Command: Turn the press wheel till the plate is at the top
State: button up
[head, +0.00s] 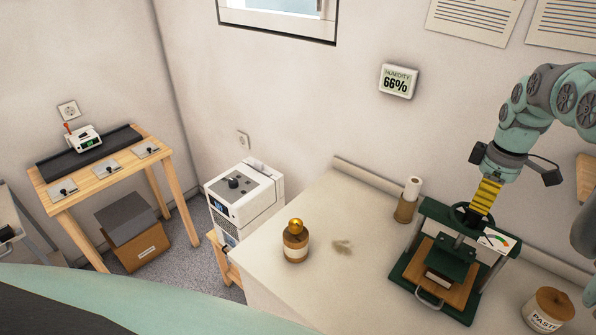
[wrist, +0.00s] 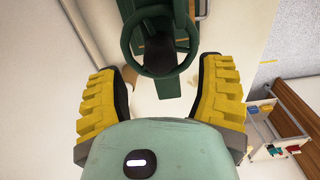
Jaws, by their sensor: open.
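The green press (head: 408,272) stands on the worktop at the right of the head view. Its dark wheel (head: 459,211) sits on top of the frame; it also shows in the wrist view as a dark green ring (wrist: 127,55). The plate (head: 446,256) is a dark green block low in the frame, over a wooden board (head: 462,296); the gap beneath it is hard to judge. My gripper (head: 486,203) has yellow ribbed fingers close by the wheel. In the wrist view my gripper (wrist: 163,92) is open, with the wheel beyond the fingertips and nothing visibly held.
A gauge (head: 496,241) is on the press's right side. A paper roll (head: 413,187) stands behind it, a pot labelled paste (head: 547,309) to the right, and a jar with a golden knob (head: 295,245) to the left. The worktop (head: 345,215) between jar and press is mostly clear.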

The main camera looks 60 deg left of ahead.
notch_tip(320, 180, up, 8)
jog(key=shift+r, duration=0.15)
dwell(0.6)
